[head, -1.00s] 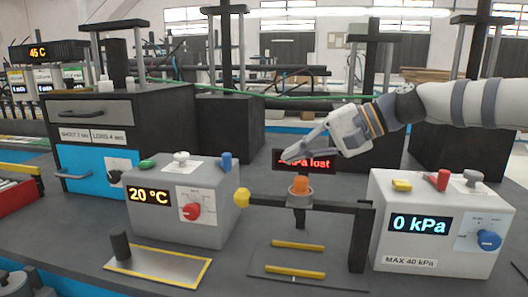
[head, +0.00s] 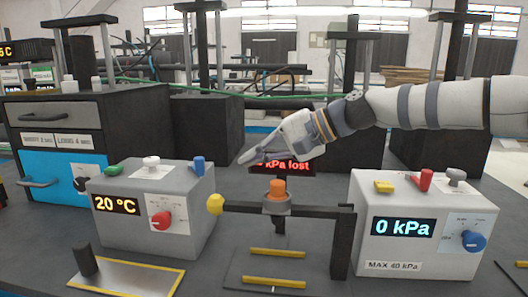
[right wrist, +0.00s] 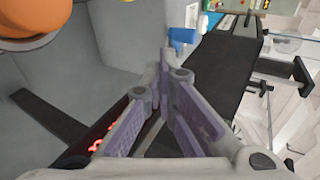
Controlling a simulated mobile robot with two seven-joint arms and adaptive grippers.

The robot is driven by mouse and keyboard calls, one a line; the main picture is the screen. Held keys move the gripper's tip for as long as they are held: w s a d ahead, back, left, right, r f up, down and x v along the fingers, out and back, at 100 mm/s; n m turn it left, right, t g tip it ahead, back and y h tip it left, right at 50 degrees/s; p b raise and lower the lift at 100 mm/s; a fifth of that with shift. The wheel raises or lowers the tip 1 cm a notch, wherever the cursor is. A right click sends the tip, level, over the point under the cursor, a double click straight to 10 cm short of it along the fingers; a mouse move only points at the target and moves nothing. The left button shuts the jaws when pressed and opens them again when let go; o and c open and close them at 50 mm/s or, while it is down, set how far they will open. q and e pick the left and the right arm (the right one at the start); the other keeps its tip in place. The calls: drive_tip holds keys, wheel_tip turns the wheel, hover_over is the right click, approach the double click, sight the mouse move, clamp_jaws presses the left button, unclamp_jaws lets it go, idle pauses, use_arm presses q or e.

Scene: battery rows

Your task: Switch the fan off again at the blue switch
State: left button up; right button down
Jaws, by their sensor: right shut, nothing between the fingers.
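The blue switch (head: 198,165) is a short blue peg on top of the left grey box (head: 135,232), near its right back corner. In the right wrist view the blue switch (right wrist: 183,37) shows just beyond the fingertips. My right gripper (head: 242,160) is shut and empty. It points left, with its tips to the right of the switch and apart from it in the head view. Its closed fingers (right wrist: 164,58) show in the right wrist view. I cannot pick out a fan. My left gripper is not in view.
The left box also has a green button (head: 113,169), a white knob (head: 151,162) and a red dial (head: 161,220). An orange cap (head: 277,189) stands on a black stand below my gripper. The right grey box (head: 403,275) reads 0 kPa. A red-lettered display (head: 299,166) is partly hidden.

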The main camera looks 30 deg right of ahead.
sight(196, 163)
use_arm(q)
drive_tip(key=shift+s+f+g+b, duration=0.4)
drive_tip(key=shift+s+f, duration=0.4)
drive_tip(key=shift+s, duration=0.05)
use_arm(e)
drive_tip(key=w+a+f, duration=0.1)
drive_tip(key=w+a, duration=0.3)
drive_tip(key=a, duration=0.1)
drive_tip(key=shift+w+a+f, duration=0.2)
drive_tip(key=shift+w+f, duration=0.05)
drive_tip(key=shift+f, duration=0.1)
drive_tip(key=shift+w, duration=0.1)
